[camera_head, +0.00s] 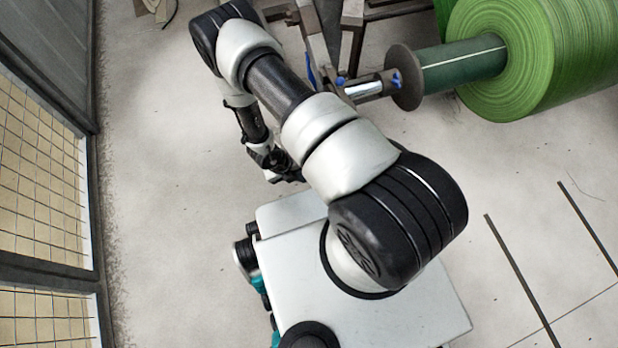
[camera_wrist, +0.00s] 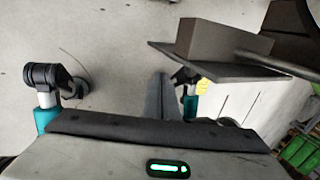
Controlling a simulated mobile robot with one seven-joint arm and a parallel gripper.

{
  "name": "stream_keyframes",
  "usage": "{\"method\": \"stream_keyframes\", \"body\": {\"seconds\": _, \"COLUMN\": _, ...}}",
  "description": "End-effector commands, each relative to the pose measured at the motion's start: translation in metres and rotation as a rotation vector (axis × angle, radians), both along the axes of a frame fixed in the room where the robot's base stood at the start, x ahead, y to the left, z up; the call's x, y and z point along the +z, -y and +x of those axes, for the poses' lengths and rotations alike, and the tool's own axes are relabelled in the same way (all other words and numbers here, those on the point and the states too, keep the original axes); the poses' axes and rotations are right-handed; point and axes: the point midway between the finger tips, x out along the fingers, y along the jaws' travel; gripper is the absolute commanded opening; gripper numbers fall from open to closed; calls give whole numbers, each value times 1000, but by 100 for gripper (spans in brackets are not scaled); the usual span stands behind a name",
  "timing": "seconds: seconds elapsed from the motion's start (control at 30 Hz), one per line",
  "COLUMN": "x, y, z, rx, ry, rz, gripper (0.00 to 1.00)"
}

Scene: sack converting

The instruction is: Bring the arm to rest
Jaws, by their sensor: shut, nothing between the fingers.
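My gripper (camera_head: 283,170) hangs from the bent arm at the left of my base in the head view, pointing down and toward the picture's right. Its dark fingers are shut, with nothing seen between them. It is above the pale floor, apart from the mesh fence and the roll stand. My own upper arm passes close beside the fingers.
A large green roll (camera_head: 545,50) on a dark green core sits at the upper right, beside a metal stand (camera_head: 335,40). A mesh fence (camera_head: 40,150) runs along the left. Pale floor (camera_head: 160,220) is clear between fence and base. A grey-brown block (camera_wrist: 222,45) shows in the wrist view.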

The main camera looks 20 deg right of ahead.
Motion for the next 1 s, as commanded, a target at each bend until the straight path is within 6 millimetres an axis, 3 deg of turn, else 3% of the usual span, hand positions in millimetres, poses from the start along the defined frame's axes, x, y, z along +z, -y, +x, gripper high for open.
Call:
{"method": "stream_keyframes", "body": {"seconds": 0.2, "x": 21, "y": -12, "z": 0, "rx": -1, "ry": 0, "rz": -1, "gripper": 0}}
{"method": "stream_keyframes", "body": {"seconds": 0.5, "x": 23, "y": -14, "z": 0, "rx": 1, "ry": 0, "rz": 0, "gripper": 0}}
{"method": "stream_keyframes", "body": {"seconds": 0.67, "x": 43, "y": -27, "z": 26, "rx": 77, "ry": 15, "rz": 49, "gripper": 0}}
{"method": "stream_keyframes", "body": {"seconds": 0.77, "x": 78, "y": -46, "z": 64, "rx": 211, "ry": 39, "rz": 120, "gripper": 0}}
{"method": "stream_keyframes", "body": {"seconds": 0.9, "x": 152, "y": -78, "z": 119, "rx": 497, "ry": 85, "rz": 221, "gripper": 0}}
{"method": "stream_keyframes", "body": {"seconds": 1.0, "x": 213, "y": -97, "z": 148, "rx": 725, "ry": 121, "rz": 266, "gripper": 0}}
